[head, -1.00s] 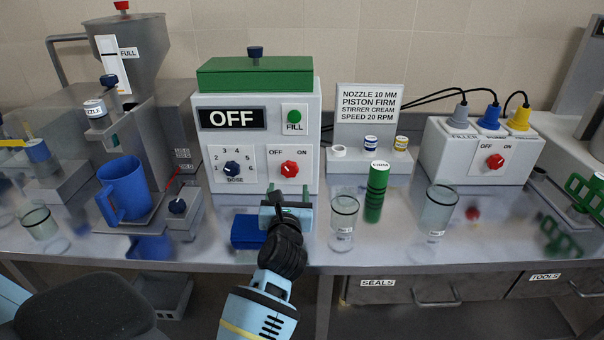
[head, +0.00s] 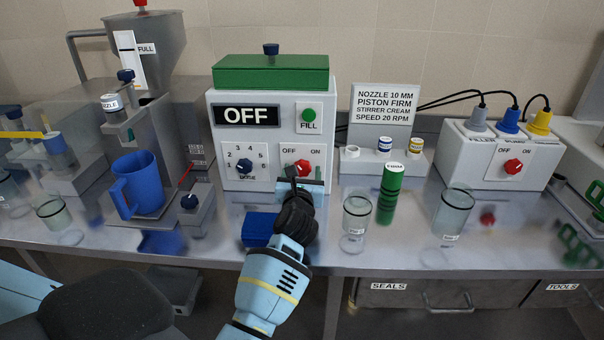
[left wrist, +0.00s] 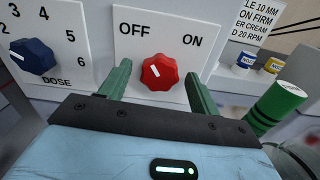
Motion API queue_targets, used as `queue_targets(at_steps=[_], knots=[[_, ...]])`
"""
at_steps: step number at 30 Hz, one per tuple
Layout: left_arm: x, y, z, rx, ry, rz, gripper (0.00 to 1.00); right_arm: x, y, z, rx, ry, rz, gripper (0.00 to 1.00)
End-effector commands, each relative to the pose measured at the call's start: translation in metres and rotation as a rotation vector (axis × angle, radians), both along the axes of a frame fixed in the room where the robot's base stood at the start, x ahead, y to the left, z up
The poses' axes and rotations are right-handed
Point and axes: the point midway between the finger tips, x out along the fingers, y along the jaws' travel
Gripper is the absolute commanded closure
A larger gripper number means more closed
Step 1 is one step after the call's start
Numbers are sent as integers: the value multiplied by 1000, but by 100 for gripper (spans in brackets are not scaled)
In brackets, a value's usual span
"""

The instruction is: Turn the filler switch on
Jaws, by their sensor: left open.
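The filler is a white box (head: 222,145) with a green lid and a black display reading OFF. Its switch is a red knob (head: 302,168) between OFF and ON labels. In the left wrist view the red knob (left wrist: 160,72) has its white mark pointing up and left, toward OFF. My left gripper (head: 300,180) is in front of the knob; its green fingers (left wrist: 158,85) are open, one on each side of the knob in the left wrist view. Whether they touch it I cannot tell. My right gripper is not in view.
A blue dose knob (left wrist: 33,56) is left of the switch. A green FILL button (head: 308,114) is above it. A blue block (head: 259,229) lies below my left gripper. A green cylinder (head: 390,190) and glass beakers (head: 356,216) stand to the right.

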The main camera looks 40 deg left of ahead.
Motion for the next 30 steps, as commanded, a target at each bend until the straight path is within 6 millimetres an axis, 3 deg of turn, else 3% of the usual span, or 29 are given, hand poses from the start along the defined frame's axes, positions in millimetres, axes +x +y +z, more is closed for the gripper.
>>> queue_targets(at_steps=[1, 11, 20, 30], knots=[[0, 0, 0, 0, 0, 0, 39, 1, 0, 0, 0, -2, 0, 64], [0, 0, 0, 0, 0, 0, 82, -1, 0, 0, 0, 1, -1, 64], [0, 0, 2, 31, 18, 0, 82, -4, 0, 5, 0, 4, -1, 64], [0, -1, 7, 218, 129, 1, 82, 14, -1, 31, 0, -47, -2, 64]])
